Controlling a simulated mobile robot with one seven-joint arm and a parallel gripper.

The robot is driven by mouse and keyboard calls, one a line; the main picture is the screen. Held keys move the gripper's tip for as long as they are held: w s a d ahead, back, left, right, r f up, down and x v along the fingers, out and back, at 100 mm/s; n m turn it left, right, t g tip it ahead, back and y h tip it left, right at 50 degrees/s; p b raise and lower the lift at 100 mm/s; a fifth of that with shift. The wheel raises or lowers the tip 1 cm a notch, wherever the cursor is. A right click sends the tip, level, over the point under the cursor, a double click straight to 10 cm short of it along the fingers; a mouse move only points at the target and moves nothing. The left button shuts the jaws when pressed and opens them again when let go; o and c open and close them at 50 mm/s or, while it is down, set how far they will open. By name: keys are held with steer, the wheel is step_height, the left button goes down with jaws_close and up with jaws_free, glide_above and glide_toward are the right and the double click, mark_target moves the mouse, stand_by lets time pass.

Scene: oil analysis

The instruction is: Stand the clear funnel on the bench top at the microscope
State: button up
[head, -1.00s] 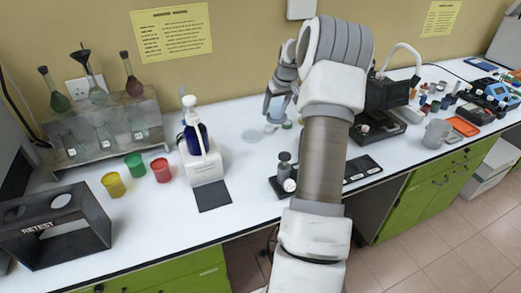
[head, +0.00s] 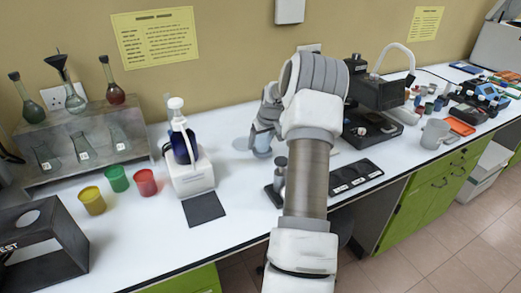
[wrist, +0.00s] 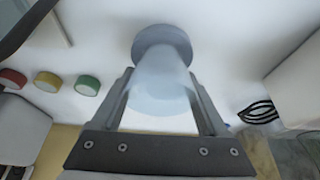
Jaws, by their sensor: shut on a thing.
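My gripper (head: 262,130) is shut on a pale, translucent thing, which looks like the clear funnel (head: 262,146), low over the white bench top. In the wrist view the funnel (wrist: 161,75) sits between the two fingers (wrist: 162,95), with a round grey end pointing away from the gripper. Whether it touches the bench cannot be told. The black instrument (head: 376,95) with a pale curved tube, likely the microscope, stands to the right of my gripper, behind my arm.
A blue bottle in a white holder (head: 188,170) and yellow, green and red cups (head: 145,183) stand to the left. A small dark instrument (head: 280,180) is just in front of my gripper. A grey mug (head: 434,133) stands at the right. Bench is clear between bottle and gripper.

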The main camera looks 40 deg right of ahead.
mark_target(260, 148)
steer(key=shift+f, duration=1.55)
steer(key=shift+f, duration=0.1)
steer(key=o, duration=1.4)
steer(key=v, duration=1.2)
